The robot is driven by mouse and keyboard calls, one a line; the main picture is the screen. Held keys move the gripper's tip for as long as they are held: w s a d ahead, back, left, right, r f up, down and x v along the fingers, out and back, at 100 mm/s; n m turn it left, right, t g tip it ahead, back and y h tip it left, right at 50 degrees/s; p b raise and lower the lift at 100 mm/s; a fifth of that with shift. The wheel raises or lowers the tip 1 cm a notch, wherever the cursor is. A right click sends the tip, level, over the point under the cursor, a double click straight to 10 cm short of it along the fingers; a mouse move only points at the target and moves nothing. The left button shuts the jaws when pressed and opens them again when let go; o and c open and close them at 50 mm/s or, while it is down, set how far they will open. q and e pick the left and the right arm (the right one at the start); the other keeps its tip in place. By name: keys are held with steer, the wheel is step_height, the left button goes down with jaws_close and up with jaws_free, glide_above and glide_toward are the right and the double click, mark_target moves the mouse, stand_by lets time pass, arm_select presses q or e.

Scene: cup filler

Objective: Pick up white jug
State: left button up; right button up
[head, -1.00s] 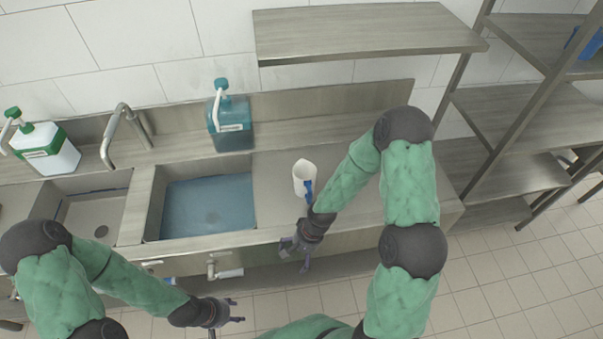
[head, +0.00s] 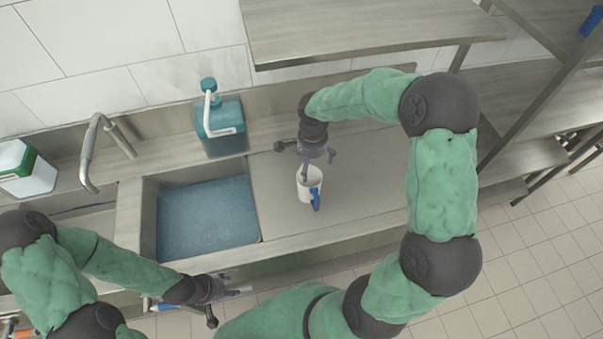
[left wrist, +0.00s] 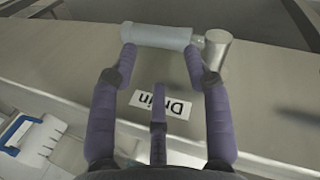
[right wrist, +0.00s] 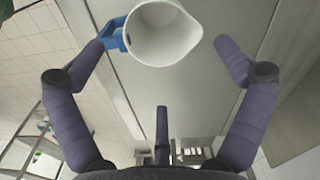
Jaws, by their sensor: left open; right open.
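The white jug (head: 306,184) with a blue handle (head: 316,199) stands upright on the steel counter, right of the water-filled basin. In the right wrist view the jug (right wrist: 163,38) is seen from above, its mouth open and its inside empty, with the handle at its left. My right gripper (head: 317,155) is open just behind and above the jug; its fingers are spread to either side of it and do not visibly touch it. My left gripper (head: 222,288) is open and empty in front of the counter, facing the "Drain" label (left wrist: 161,104) on the counter's front.
A basin with blue water (head: 208,215) lies left of the jug. A teal canister (head: 221,126) stands behind it, and a white-green canister (head: 25,168) stands far left. A tap (head: 95,150) rises between them. A shelf (head: 370,30) overhangs the back. The counter right of the jug is clear.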

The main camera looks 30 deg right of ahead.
mark_target(311, 176)
steer(key=shift+s+f, duration=0.15)
steer(key=shift+f, duration=0.15)
step_height(311, 176, down, 4)
steer(key=shift+s+r, duration=0.15)
steer(key=shift+r, duration=0.05)
steer(key=shift+f, duration=0.55)
steer(key=shift+w+a+f, duration=0.15)
steer(key=shift+f, duration=1.15)
steer(key=shift+w+a+f, duration=0.1)
steer(key=shift+w+f, duration=0.05)
steer(key=shift+f, duration=1.1)
steer(key=c, duration=1.1)
